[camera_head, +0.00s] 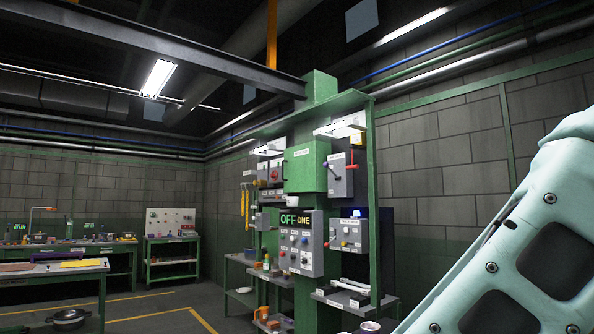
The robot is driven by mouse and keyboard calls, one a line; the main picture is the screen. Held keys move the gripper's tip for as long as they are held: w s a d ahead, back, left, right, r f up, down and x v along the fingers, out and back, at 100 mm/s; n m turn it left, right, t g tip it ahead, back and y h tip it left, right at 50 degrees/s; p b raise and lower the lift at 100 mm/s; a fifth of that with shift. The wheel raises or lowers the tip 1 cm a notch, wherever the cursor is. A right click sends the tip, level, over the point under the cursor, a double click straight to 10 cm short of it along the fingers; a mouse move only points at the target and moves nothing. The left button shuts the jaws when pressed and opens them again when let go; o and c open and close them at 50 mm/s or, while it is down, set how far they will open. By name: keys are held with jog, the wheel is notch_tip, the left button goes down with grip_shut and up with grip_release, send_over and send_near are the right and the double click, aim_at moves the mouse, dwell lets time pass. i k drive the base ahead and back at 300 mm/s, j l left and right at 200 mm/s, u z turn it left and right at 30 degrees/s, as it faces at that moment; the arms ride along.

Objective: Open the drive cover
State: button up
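A green panel box (306,167) with a closed front sits at the middle of the green machine stand (373,190); it may be the drive cover, but its label is too small to read. Below it is a grey control panel (300,243) with a sign reading "OFF ONE" and several buttons. A grey box with a red-handled lever (341,174) is to the right of the green box. My gripper is not in view. A pale teal link, which looks like my arm, fills the lower right, apart from the boxes in the picture.
A grey box with knobs and a blue lamp (347,236) is at the stand's right. Low shelves (347,302) hold small items. Workbenches (85,246) stand along the left. Floor with yellow lines (160,314) lies open between the left bench and the stand.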

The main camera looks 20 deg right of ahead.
aim_at(299, 165)
jog(key=i+l+u, duration=0.2)
jog(key=i, duration=0.45)
jog(key=i+u, duration=0.35)
jog(key=i, duration=1.65)
jog(key=i+z, duration=0.35)
jog(key=i, duration=0.45)
jog(key=i+j+z, duration=0.1)
jog(key=i+z, duration=0.2)
jog(key=i, duration=0.5)
